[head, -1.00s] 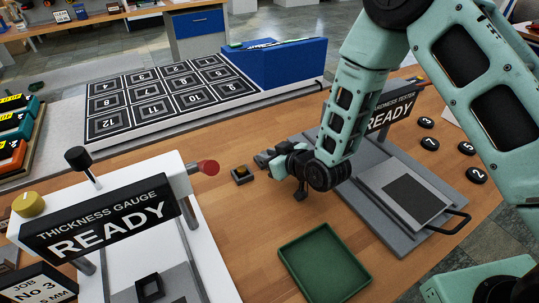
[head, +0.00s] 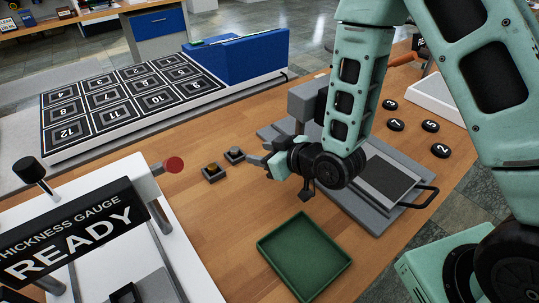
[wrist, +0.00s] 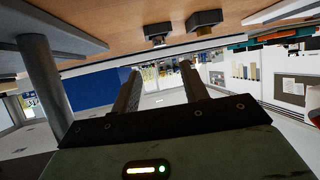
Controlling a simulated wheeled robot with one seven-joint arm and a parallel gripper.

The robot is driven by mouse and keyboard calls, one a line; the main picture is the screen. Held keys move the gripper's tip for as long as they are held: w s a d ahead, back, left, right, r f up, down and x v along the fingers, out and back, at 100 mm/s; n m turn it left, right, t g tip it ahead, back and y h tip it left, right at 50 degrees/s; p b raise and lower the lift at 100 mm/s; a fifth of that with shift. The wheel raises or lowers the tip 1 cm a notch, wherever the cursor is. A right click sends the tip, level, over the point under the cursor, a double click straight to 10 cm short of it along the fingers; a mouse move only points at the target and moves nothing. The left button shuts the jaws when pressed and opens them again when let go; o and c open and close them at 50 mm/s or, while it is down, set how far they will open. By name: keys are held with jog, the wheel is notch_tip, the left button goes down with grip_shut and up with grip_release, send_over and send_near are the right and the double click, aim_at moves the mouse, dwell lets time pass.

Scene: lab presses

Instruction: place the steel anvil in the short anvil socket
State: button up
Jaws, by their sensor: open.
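A grey steel-looking piece, taken to be the steel anvil (head: 235,153), sits in a small dark square block on the wooden bench. Beside it, nearer the thickness gauge, a brass-coloured piece (head: 212,168) sits in a similar block. My gripper (head: 259,161) is just right of the steel piece, low over the bench, open and apparently empty. In the wrist view my two fingers (wrist: 160,72) are spread with nothing between them. The steel piece (wrist: 157,41) and brass piece (wrist: 204,30) appear there beyond the fingertips. I cannot tell which block is the short anvil socket.
The thickness gauge (head: 75,240), with a red knob (head: 173,165), stands at left. A green tray (head: 304,256) lies in front of my gripper. The hardness tester (head: 385,185) is behind my arm. A numbered rack (head: 120,98) and blue box (head: 240,50) stand behind.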

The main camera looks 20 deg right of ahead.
jog(key=shift+p+v, duration=0.75)
jog(key=shift+v, duration=0.35)
jog(key=s+r+g+h, duration=0.3)
jog(key=s+r+g, duration=0.2)
jog(key=s, duration=0.6)
jog(key=s+d+r+n+g+h, duration=0.1)
jog(key=s+r+g+h, duration=0.2)
jog(key=s+r+g, duration=0.2)
jog(key=s+r, duration=0.3)
jog(key=s, duration=0.4)
jog(key=shift+r+g+h, duration=0.3)
jog(key=shift+r, duration=0.05)
jog(key=shift+d, duration=0.1)
